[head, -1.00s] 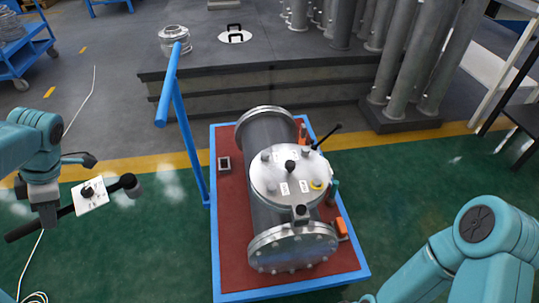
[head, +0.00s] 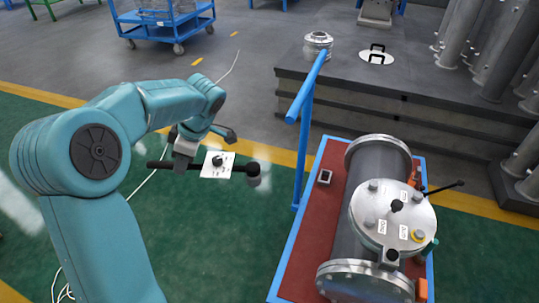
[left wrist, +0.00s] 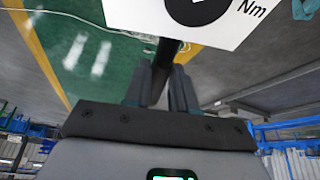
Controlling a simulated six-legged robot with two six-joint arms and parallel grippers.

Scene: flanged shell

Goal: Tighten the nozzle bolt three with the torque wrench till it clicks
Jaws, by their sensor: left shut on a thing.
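In the left wrist view, the fingers (left wrist: 162,88) close around the dark shaft, below the white plate marked "Nm". The flanged shell (head: 352,228) lies on the cart, with a round nozzle cover (head: 385,235) on top.
The blue-framed cart with a red top (head: 305,238) carries the shell; its blue upright handle (head: 304,110) stands between the wrench and shell. A dark lever (head: 444,187) sticks out right of the cover. A grey platform (head: 410,105) is behind. Green floor is clear at left.

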